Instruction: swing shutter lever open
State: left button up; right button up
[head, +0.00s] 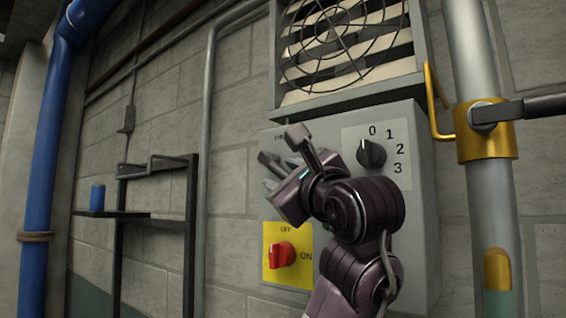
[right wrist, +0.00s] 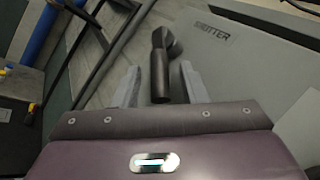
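My left gripper is not in view.
The box carries a black rotary knob (head: 371,153) marked 0 to 3 and a red switch (head: 281,255) on a yellow plate. A louvred fan vent (head: 345,45) sits above. A pipe with a yellow collar (head: 486,130) stands right. A shelf with a blue can (head: 97,198) is left.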

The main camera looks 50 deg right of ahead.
jog(key=shift+w+d+r, duration=0.1)
jog(key=shift+w+d, duration=0.05)
jog(key=shift+w, duration=0.15)
grip_shut()
